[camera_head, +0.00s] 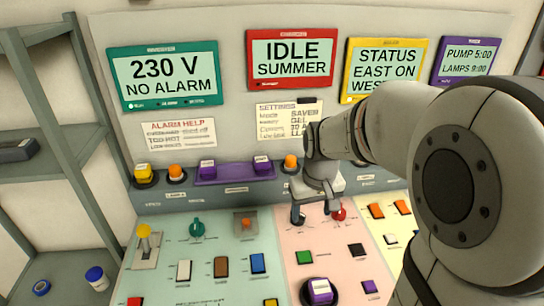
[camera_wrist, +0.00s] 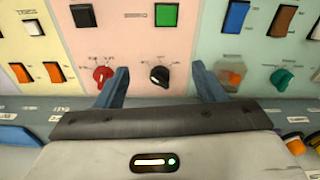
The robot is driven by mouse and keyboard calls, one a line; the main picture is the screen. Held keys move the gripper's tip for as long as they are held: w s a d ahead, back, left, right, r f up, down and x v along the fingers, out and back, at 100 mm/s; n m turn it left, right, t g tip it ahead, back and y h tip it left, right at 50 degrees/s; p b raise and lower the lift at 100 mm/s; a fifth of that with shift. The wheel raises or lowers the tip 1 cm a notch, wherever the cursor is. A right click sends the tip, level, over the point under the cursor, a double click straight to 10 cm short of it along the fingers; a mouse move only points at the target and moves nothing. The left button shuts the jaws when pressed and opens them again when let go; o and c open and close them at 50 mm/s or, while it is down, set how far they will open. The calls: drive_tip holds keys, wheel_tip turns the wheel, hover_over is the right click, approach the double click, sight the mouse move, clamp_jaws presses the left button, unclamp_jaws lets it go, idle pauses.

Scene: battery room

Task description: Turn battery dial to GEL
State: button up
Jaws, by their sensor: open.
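In the wrist view a black dial (camera_wrist: 160,76) with a pale pointer mark sits on the pink panel, between my fingertips in the picture. A red dial (camera_wrist: 103,75) is left of it, close to the left finger; it also shows in the head view (camera_head: 339,214). A teal dial (camera_wrist: 281,78) is further right, on the green panel, and shows in the head view (camera_head: 197,228). The dial lettering is too small to read, so I cannot tell which is the battery dial. My gripper (camera_wrist: 162,83) is open and empty, over the pink panel (camera_head: 318,238).
A settings sheet (camera_head: 286,121) on the back wall shows SAVER and GEL, partly hidden by my arm. Buttons and switches stand close around, including a green switch (camera_wrist: 166,15), an orange button (camera_wrist: 231,77) and a yellow lever (camera_head: 144,231). A shelf (camera_head: 55,136) stands at left.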

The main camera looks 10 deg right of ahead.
drive_tip(key=shift+n+g, duration=0.6)
drive_tip(key=shift+g, duration=0.1)
drive_tip(key=w+f+p, duration=0.1)
drive_tip(key=w, duration=0.2)
drive_tip(key=w+f+p, duration=0.1)
drive_tip(key=w+f, duration=0.1)
drive_tip(key=w, duration=0.2)
drive_tip(key=w+f+p, duration=0.2)
drive_tip(key=w, duration=0.2)
drive_tip(key=shift+w+a+f, duration=0.1)
drive_tip(key=shift+f, duration=0.05)
drive_tip(key=shift+w+f+p, duration=0.1)
drive_tip(key=shift+f+p, duration=0.6)
drive_tip(key=shift+f, duration=3.3)
drive_tip(key=shift+c, duration=0.5)
